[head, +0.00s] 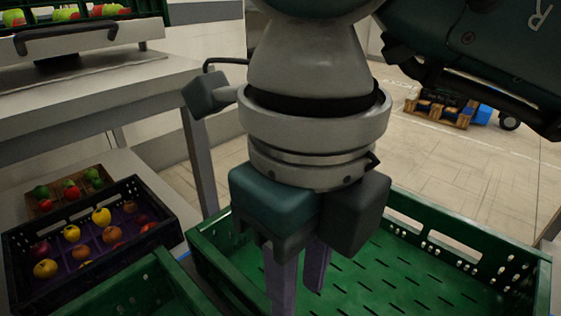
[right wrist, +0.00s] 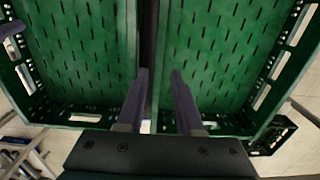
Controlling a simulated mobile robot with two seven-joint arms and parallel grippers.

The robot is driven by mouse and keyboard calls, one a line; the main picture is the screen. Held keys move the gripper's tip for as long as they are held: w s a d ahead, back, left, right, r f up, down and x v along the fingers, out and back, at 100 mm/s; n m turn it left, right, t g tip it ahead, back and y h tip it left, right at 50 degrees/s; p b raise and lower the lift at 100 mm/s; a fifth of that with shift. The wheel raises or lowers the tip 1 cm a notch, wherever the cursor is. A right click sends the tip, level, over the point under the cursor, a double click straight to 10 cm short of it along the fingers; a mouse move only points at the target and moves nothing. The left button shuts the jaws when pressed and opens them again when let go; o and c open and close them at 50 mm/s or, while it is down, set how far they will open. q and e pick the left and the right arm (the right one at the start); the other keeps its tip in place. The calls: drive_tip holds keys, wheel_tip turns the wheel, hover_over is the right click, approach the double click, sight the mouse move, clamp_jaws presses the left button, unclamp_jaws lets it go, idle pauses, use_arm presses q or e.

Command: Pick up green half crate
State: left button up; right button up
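Two green slotted crates lie side by side. The right one shows in the head view by its rim (head: 455,222) and in the right wrist view by its floor (right wrist: 225,50). The left one shows at the bottom of the head view (head: 150,285) and in the right wrist view (right wrist: 85,45). My right gripper (head: 300,275) points down over the adjoining walls, its two purple fingers apart with nothing clamped between them, also in the right wrist view (right wrist: 158,75). Whether the fingertips touch a wall is unclear. A purple piece at the wrist view's left edge may be a left fingertip.
A black crate (head: 20,240) with fruit in purple compartments stands at lower left, a small box of fruit (head: 70,190) behind it. A grey table (head: 100,95) carries another crate upper left. A pallet with goods (head: 440,108) stands far back on open floor.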

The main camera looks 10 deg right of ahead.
use_arm(q)
drive_tip(key=shift+s+d+f+b, duration=0.15)
drive_tip(key=shift+s+f+b, duration=0.3)
drive_tip(key=shift+s+f, duration=0.3)
use_arm(e)
drive_tip(key=f, duration=0.2)
drive_tip(key=s+f, duration=0.1)
drive_tip(key=f, duration=0.1)
drive_tip(key=shift+s+d, duration=0.1)
drive_tip(key=shift+d, duration=0.05)
use_arm(q)
drive_tip(key=shift+b+x, duration=0.85)
drive_tip(key=shift+b, duration=0.1)
use_arm(e)
drive_tip(key=f, duration=0.6)
drive_tip(key=shift+w, duration=0.35)
use_arm(q)
drive_tip(key=shift+d, duration=0.1)
use_arm(e)
drive_tip(key=shift+w+r, duration=0.1)
drive_tip(key=shift+c, duration=0.5)
clamp_jaws()
drive_tip(key=shift+r, duration=0.1)
